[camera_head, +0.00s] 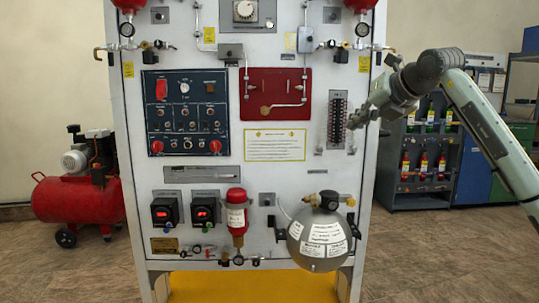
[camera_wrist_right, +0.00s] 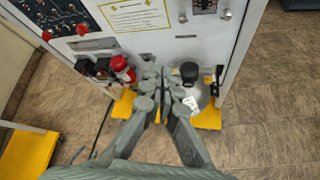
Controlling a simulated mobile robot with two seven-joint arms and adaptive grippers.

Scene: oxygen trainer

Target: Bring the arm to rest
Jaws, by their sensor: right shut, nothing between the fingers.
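My right arm (camera_head: 490,130) comes in from the right in the head view. Its gripper (camera_head: 356,122) is in front of the right edge of the white trainer panel (camera_head: 225,165), near the terminal strip (camera_head: 337,118). In the right wrist view the gripper (camera_wrist_right: 158,80) is shut, with nothing between its fingers. Behind it the panel's lower part shows, with the red cylinder (camera_wrist_right: 122,68) and the grey sphere (camera_wrist_right: 196,92). Whether the fingertips touch the panel cannot be told. My left gripper is in neither view.
The panel carries a dark blue switch board (camera_head: 186,113), a red plate (camera_head: 276,94) and a round grey tank (camera_head: 318,240). A red compressor (camera_head: 78,190) stands at left. A cabinet with several small bottles (camera_head: 425,150) stands behind my arm. Floor in front is clear.

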